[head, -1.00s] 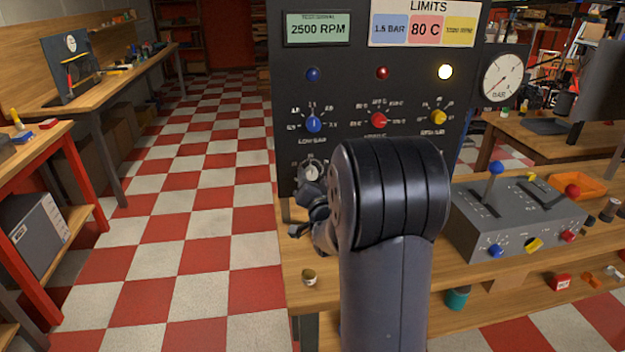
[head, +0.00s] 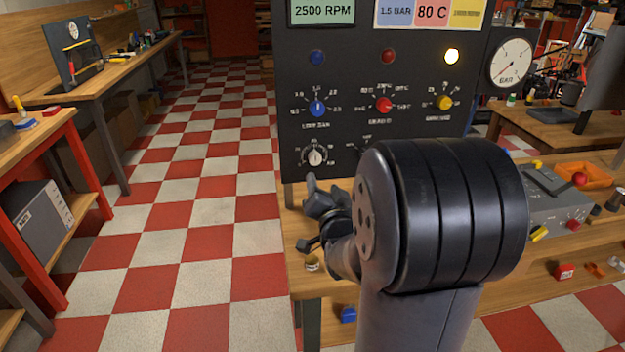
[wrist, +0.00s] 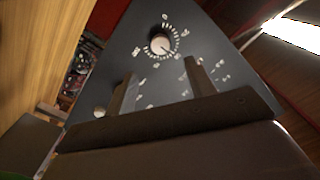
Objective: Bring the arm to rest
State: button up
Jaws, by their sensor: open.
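My gripper (head: 318,210) shows in the head view at the left of my large dark arm joint, in front of the lower left of the black control panel (head: 345,75). In the wrist view my gripper (wrist: 156,92) has its two fingers spread apart with nothing between them. Beyond the fingers is a dark panel face with a white knob (wrist: 160,44), apart from the fingertips. In the head view a white knob (head: 315,156) sits low on the panel. My arm hides the panel's lower right and part of the bench.
The wooden bench (head: 330,280) carries a grey control box (head: 560,205) and an orange tray (head: 585,174) at the right. A small brass-coloured piece (head: 312,263) lies near the bench's left edge. The checkered floor (head: 190,220) to the left is clear.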

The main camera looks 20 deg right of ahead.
aim_at(315, 161)
jog(key=p+x, duration=0.1)
jog(key=x, duration=0.9)
jog(key=shift+w+p, duration=0.3)
jog(key=shift+w+d, duration=0.1)
jog(key=shift+w, duration=0.05)
jog(key=shift+n+p, duration=0.3)
jog(key=shift+p, duration=0.15)
jog(key=shift+f+b, duration=0.15)
jog(key=shift+b, duration=0.45)
